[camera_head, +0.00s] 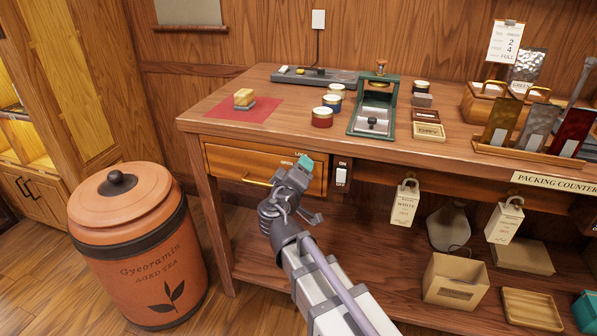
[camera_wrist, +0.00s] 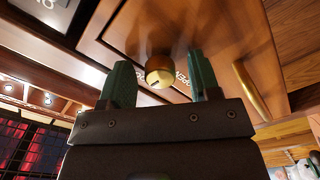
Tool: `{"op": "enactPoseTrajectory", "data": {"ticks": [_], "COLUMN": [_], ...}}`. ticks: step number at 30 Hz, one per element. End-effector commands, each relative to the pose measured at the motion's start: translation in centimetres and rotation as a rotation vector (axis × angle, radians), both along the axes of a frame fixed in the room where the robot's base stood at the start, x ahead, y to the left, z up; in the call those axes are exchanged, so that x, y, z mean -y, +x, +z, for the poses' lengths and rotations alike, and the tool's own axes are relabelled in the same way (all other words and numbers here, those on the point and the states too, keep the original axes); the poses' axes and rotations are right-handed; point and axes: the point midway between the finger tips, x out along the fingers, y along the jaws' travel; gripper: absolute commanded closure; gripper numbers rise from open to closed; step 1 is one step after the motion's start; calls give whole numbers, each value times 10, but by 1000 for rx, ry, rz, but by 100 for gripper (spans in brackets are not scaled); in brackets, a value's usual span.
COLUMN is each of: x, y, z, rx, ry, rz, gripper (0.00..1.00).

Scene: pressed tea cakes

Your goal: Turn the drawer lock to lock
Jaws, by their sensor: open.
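The drawer (camera_head: 232,168) is a wooden front under the counter top, pushed in, with a brass handle (camera_head: 257,182). Small LOCK and OPEN labels show on its right part. The drawer lock (camera_wrist: 159,72), a round brass knob with a dark slot, shows in the wrist view; in the head view it is hidden behind my gripper. My gripper (camera_head: 306,165) is at the right part of the drawer front. In the wrist view its two green fingers (camera_wrist: 160,82) stand open, one on each side of the knob, with gaps visible. Nothing is held.
A white ON switch (camera_head: 342,175) sits just right of the drawer. The counter (camera_head: 232,108) above carries tins, a green press (camera_head: 374,105) and a red mat (camera_head: 268,110). A large orange tea canister (camera_head: 135,245) stands at the left. Price tags hang under the counter at right.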

Motion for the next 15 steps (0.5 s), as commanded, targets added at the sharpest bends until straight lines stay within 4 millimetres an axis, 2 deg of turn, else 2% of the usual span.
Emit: {"op": "enactPoseTrajectory", "data": {"ticks": [5,15], "x": [-2,-23], "y": [-10,-87], "z": [0,0], "rx": [0,0], "ry": [0,0], "rz": [1,4], "gripper": [43,43]}}
